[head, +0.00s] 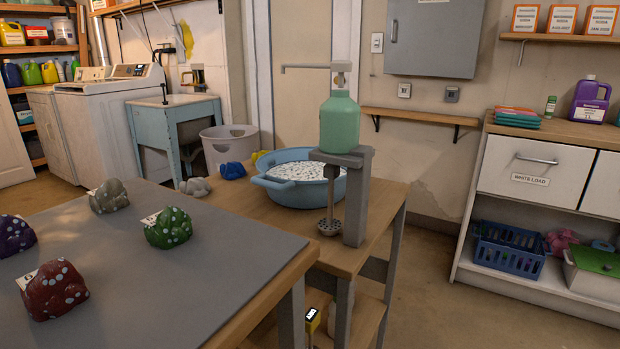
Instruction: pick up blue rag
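A blue crumpled bundle (232,170), which looks like the blue rag, lies on the wooden table (385,205), left of the blue basin. A grey bundle (194,187) lies just in front of it and a yellow bundle (258,156) behind it to the right. Neither of my grippers shows in the head view.
The blue basin (260,187) with white foam stands right of the rag. A grey stand (357,195) holds a green pump bottle (340,122). Nearer, a grey mat (190,285) carries spotted purple, grey, green (168,229) and red (57,290) bundles, some with tags.

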